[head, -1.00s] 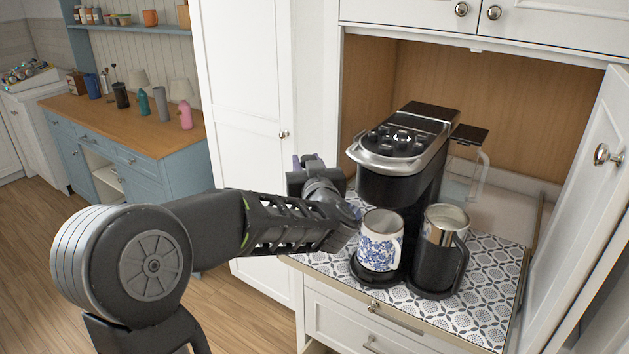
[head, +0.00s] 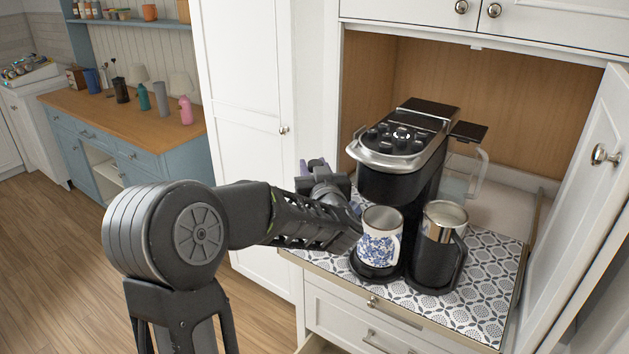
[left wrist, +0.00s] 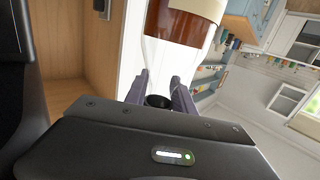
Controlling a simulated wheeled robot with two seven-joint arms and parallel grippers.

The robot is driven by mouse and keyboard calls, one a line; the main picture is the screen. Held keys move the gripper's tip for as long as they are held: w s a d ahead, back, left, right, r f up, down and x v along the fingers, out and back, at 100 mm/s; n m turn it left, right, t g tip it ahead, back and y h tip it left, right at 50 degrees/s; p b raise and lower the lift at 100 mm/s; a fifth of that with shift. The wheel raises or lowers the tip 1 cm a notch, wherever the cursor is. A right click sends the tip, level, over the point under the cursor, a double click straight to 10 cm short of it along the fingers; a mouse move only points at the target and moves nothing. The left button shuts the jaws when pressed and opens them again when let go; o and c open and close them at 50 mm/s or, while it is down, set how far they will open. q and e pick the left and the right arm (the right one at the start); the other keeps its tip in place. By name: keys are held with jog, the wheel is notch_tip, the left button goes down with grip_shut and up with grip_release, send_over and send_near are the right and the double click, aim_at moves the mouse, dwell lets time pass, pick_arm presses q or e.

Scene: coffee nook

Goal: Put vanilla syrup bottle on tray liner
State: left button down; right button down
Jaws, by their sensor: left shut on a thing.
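The vanilla syrup bottle (left wrist: 178,38) shows in the left wrist view, with amber liquid, a pale label and a dark cap. My left gripper (left wrist: 160,90) is shut on its clear neck. In the head view my left gripper (head: 318,168) is left of the coffee machine, by the front left of the alcove; the bottle is hidden there. The tray liner (head: 485,290) is the patterned grey and white mat under the coffee machine. My right gripper is in neither view.
The black coffee machine (head: 408,150) stands on the liner, with a blue-and-white mug (head: 379,240) at its front and a steel-and-black mug (head: 438,245) beside that. An open cabinet door (head: 590,190) bounds the right side. The liner's front right is clear.

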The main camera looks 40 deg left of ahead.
pick_arm(q)
jog(key=shift+r, duration=0.1)
notch_tip(320, 180, down, 3)
jog(key=shift+r+p, duration=0.1)
jog(key=shift+p, duration=0.2)
jog(key=shift+w+f+p, duration=0.15)
jog(key=shift+f+p, duration=0.1)
jog(key=shift+p, duration=0.05)
jog(key=shift+w+f, duration=0.1)
jog(key=shift+f, duration=0.15)
jog(key=shift+f, duration=0.15)
jog(key=c, duration=1.5)
grip_release()
jog(key=shift+f, duration=0.25)
jog(key=o, duration=0.4)
jog(key=shift+r, duration=0.1)
